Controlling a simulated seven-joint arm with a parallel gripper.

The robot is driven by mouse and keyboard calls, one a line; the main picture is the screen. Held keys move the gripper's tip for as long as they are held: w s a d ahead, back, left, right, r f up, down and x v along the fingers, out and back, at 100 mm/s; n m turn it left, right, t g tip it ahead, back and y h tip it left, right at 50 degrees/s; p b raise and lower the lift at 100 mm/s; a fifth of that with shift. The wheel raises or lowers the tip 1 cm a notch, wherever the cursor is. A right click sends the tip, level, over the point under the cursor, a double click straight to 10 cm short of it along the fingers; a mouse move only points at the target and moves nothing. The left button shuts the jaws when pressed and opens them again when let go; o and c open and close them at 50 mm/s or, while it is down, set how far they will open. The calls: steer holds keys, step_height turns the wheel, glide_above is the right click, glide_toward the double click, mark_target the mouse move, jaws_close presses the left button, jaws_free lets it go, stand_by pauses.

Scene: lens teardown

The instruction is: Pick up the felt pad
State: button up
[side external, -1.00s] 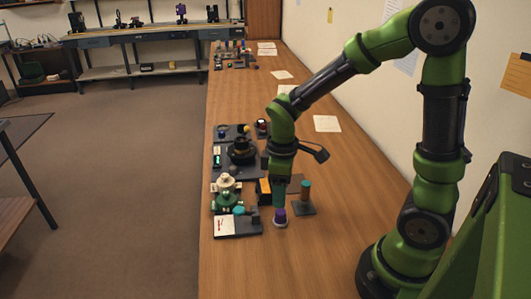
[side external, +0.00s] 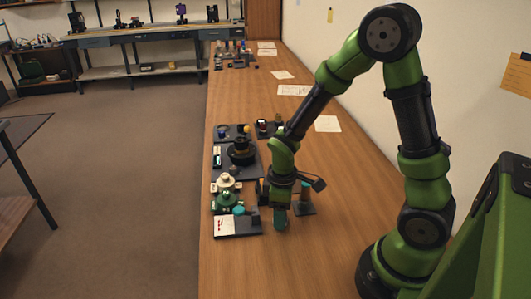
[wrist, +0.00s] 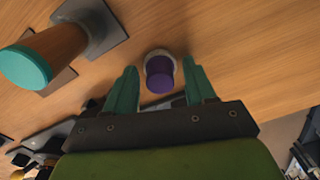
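A purple round piece with a pale ring around its base (wrist: 160,75) stands on the wooden bench; it appears to be the felt pad, though I cannot confirm the material. In the wrist view it shows between the two teal fingers of my gripper (wrist: 160,66), with a gap on each side. The gripper is open and empty. In the side external view, my gripper (side external: 280,223) points down low over the bench and hides the purple piece. I cannot tell how far the fingertips are above the bench.
A teal-topped brown post on a dark square base (side external: 304,200) stands close by on the right. Left are a dark tray with a white card (side external: 224,226), a green figure (side external: 227,200) and a dark tray (side external: 222,155). Bare bench lies in front.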

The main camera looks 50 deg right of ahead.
jaws_close()
steer(key=shift+r, duration=0.1)
step_height(320, 180, up, 10)
steer(key=shift+f, duration=0.1)
stand_by(0.4)
